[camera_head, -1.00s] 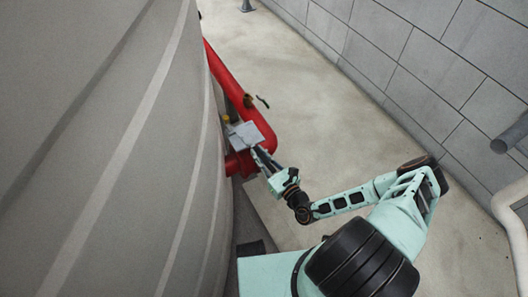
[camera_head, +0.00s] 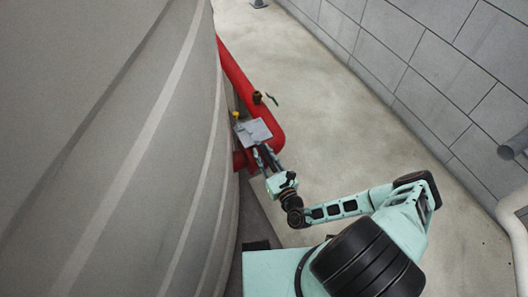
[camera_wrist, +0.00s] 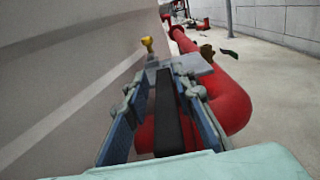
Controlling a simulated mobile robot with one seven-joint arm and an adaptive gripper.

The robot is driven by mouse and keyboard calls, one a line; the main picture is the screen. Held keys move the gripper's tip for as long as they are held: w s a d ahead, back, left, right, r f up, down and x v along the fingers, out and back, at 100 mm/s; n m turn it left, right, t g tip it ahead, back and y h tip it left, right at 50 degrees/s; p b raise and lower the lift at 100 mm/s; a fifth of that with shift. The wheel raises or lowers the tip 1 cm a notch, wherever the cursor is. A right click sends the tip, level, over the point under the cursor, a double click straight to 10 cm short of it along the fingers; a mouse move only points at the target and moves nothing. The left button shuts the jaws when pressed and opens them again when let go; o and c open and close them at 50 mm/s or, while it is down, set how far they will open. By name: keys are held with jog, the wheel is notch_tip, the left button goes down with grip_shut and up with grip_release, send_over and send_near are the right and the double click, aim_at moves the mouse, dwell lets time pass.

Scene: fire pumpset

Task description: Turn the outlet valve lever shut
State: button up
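A long dark bar (camera_wrist: 168,112), which looks like the outlet valve lever, runs between the fingers of my gripper (camera_wrist: 167,82) in the wrist view. Narrow gaps seem to show on both sides of it, so the fingers look open around it. A grey plate (camera_wrist: 180,66) lies just beyond the fingertips and hides the valve below. In the head view my gripper (camera_head: 262,152) is at the near edge of this plate (camera_head: 253,132), beside the red pipe (camera_head: 275,128). The bar is too small to tell clearly there.
The big grey tank (camera_head: 120,140) stands close on the left. A yellow knob (camera_wrist: 148,44) is beside the plate. A brass fitting (camera_head: 257,97) with a small dark handle (camera_head: 272,99) sits on the pipe farther off. Open floor (camera_head: 325,120) lies right, up to a block wall (camera_head: 440,70).

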aim_at(263, 152)
jog(key=shift+o, duration=0.4)
jog(key=shift+w+d+r, duration=0.1)
jog(key=shift+r, duration=0.05)
jog(key=shift+r, duration=0.2)
notch_tip(263, 152, up, 10)
jog(key=shift+f, duration=0.25)
